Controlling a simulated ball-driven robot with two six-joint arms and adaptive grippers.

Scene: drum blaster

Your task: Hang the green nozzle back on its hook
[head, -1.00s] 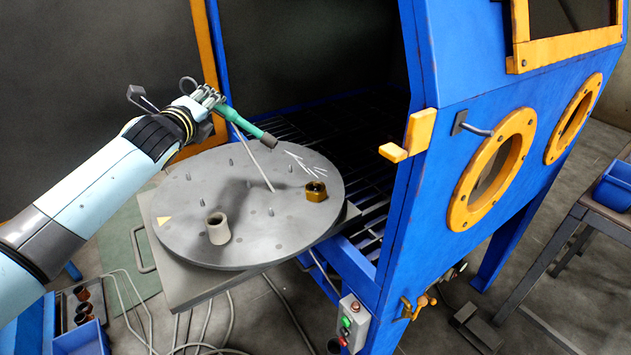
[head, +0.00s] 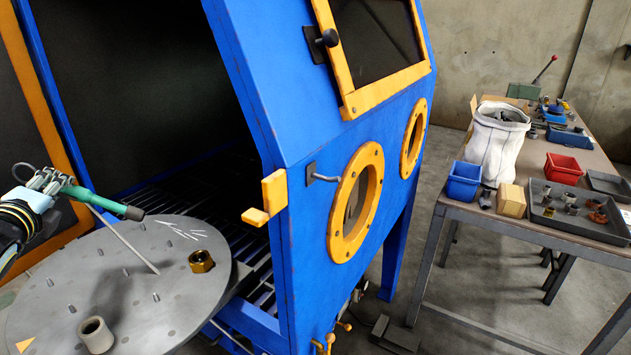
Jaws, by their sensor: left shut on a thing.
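The green nozzle (head: 104,203) is in my left gripper (head: 45,184) at the left of the head view. The gripper is shut on its rear end, and its dark tip points right, above the round turntable. A thin grey rod or hose slants from it down towards the turntable. A grey metal hook (head: 323,178) sticks out from the blue cabinet's side, left of the upright yellow-ringed port. The hook is bare. The nozzle is apart from it, to its left. My right gripper is not in view.
The turntable (head: 90,280) holds a grey sleeve (head: 96,335), a brass nut (head: 201,261) and several pegs. A yellow bracket (head: 268,198) juts from the blue cabinet's (head: 290,110) front edge, between nozzle and hook. A workbench (head: 470,210) with bins stands at right.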

